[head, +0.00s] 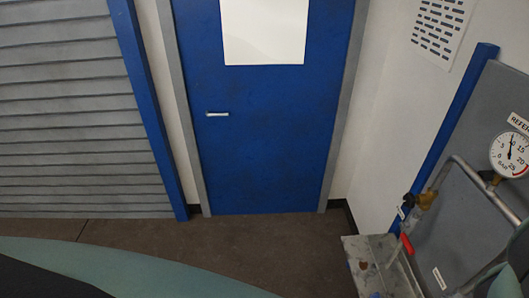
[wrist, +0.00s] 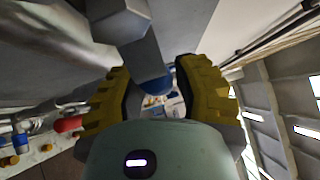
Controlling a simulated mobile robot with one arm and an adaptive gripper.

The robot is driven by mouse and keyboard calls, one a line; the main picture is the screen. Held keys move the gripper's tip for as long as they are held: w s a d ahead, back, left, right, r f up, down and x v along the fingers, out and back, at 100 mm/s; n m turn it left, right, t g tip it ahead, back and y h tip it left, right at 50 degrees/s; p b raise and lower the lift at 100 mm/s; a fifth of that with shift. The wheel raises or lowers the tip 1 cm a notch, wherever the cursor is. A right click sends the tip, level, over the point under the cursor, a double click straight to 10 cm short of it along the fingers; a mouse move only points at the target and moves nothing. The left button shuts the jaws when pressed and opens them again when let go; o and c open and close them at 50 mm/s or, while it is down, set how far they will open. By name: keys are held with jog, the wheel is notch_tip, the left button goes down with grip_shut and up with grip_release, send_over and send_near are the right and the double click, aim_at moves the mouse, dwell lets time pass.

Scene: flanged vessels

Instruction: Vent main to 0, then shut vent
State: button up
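A red valve lever (head: 406,244) sits on pipework at the lower right of the head view, below a brass fitting (head: 427,199). A round white gauge (head: 510,154) is at the right edge, under a partly cut-off label starting "REFE" (head: 519,122). Its needle points nearly straight up; the exact reading is too small to tell. I cannot tell which valve is the vent, or whether this gauge is the main one. My gripper (wrist: 153,88) shows in the wrist view with two yellow ridged fingers spread apart, with no held object visible. A red part (wrist: 68,124) lies left of the fingers, apart from them.
A grey panel (head: 450,225) with a blue post stands at the right. A metal box-like ledge (head: 365,252) is at its foot. A blue door (head: 262,135) closes the back wall, with a slatted grey shutter (head: 70,110) at left. Brown floor (head: 310,250) before the door is clear.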

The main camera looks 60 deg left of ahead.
grip_shut()
jog(key=shift+f+b, duration=0.1)
jog(key=shift+b, duration=0.45)
jog(key=shift+r+b, duration=0.2)
jog(key=shift+b, duration=0.1)
